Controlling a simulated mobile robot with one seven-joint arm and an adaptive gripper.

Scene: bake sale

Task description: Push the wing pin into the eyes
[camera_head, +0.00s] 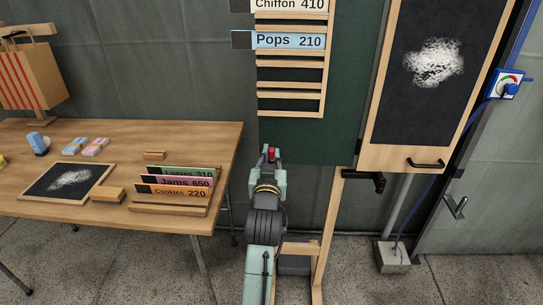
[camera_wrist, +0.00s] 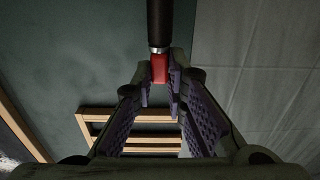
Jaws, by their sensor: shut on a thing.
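My gripper (camera_head: 269,155) is in front of the lower part of the green board (camera_head: 310,140). It is shut on a small red piece (camera_wrist: 158,69), which sits between the fingertips in the wrist view (camera_wrist: 160,80). A metal collar and a black rod (camera_wrist: 159,22) run from the red piece to the top edge of that view. I cannot tell whether this is the wing pin. A black fitting (camera_head: 378,182) is at the lower left of the wing (camera_head: 425,80), right of my gripper and apart from it. I cannot make out the eyes.
A table (camera_head: 225,150) at the left holds a card rack (camera_head: 168,209), a small slate (camera_head: 68,182) and blocks. Wooden slats (camera_head: 290,85) with price cards are above my gripper. The board's wooden leg (camera_head: 328,235) stands to the right. A blue cord hangs at the far right.

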